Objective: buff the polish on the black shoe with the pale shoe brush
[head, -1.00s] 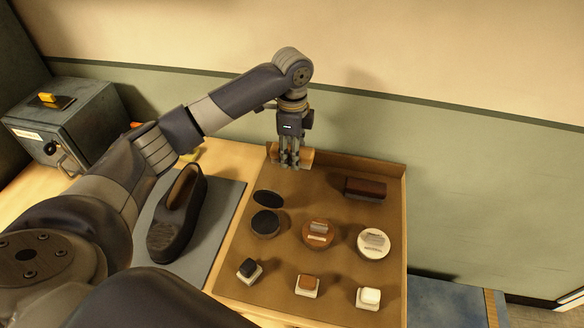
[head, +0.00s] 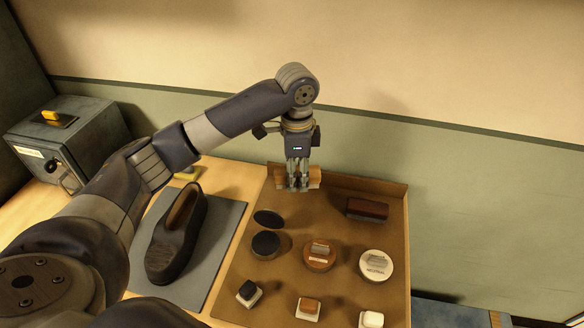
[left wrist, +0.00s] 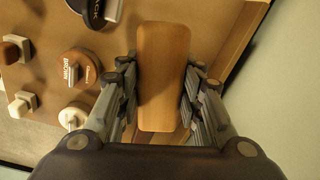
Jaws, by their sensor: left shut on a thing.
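The black shoe (head: 176,238) lies on a grey mat (head: 216,241) left of the tray. The pale shoe brush (head: 313,177) is between the fingers of my left gripper (head: 298,184) at the back of the tray. In the left wrist view its pale wooden back (left wrist: 163,75) fills the space between the fingers, which are shut on its sides. Its bristles are hidden. I cannot tell whether it is clear of the tray floor. My right gripper is not in view.
The brown tray (head: 330,228) also holds a dark brush (head: 367,208), a black tin (head: 265,244) with its lid (head: 268,218) beside it, a brown tin (head: 319,255), a neutral tin (head: 376,265) and several small daubers. A grey metal box (head: 70,145) stands at the far left.

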